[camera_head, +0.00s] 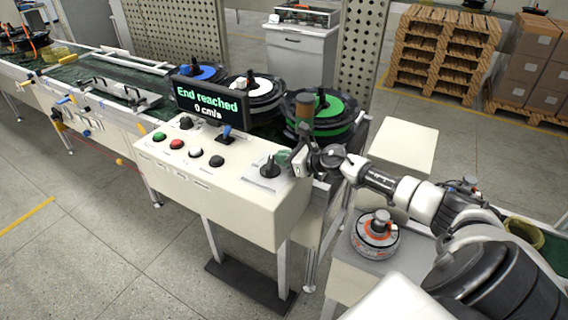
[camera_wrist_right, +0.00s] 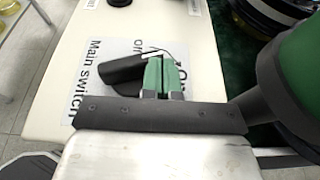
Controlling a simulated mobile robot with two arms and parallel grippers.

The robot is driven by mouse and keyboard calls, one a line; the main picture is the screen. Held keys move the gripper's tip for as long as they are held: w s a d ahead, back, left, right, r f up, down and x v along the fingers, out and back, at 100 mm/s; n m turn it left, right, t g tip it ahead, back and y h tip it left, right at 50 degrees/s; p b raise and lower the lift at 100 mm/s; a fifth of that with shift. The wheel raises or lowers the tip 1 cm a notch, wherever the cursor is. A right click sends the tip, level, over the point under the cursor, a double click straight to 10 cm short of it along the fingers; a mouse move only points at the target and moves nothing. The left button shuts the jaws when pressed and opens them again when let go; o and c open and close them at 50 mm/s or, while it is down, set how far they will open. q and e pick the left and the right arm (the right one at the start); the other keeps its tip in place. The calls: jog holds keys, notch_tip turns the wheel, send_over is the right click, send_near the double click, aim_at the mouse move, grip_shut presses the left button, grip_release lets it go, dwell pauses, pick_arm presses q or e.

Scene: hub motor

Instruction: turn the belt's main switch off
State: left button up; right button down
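The main switch (camera_head: 269,168) is a black rotary knob at the right end of the white control box (camera_head: 225,195). In the right wrist view the black knob (camera_wrist_right: 125,72) lies on a label reading "Main switch", just left of my green fingertips. My right gripper (camera_head: 291,160) is just right of the knob, low over the box's right end. In the wrist view its fingers (camera_wrist_right: 164,76) are side by side with hardly any gap and nothing visible between them. I cannot tell whether they touch the knob. My left gripper is not in view.
The display (camera_head: 210,100) reads "End reached, 0 cm/s". Green, red, white and black buttons (camera_head: 177,145) line the box, with a small blue-tipped lever (camera_head: 226,134) behind. Reels (camera_head: 325,115) stand behind it. A round orange-and-grey part (camera_head: 375,236) lies on a stand at right.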

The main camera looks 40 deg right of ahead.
jog(key=shift+s, duration=0.1)
jog(key=b+v, duration=0.2)
jog(key=v, duration=0.8)
jog(key=shift+s+b, duration=0.3)
jog(key=shift+b, duration=0.05)
jog(key=shift+r, duration=0.15)
jog(key=w+a+r+n+g+b, duration=0.1)
jog(key=a+n+g+b, duration=0.1)
jog(key=a+b, duration=0.25)
jog(key=s+d+m+h+b, duration=0.1)
jog(key=s+d+m+b, duration=0.1)
jog(key=s+d+b, duration=0.2)
jog(key=shift+s+d+r+b, duration=0.3)
jog(key=shift+d+r+b, duration=0.1)
jog(key=shift+d+r, duration=0.1)
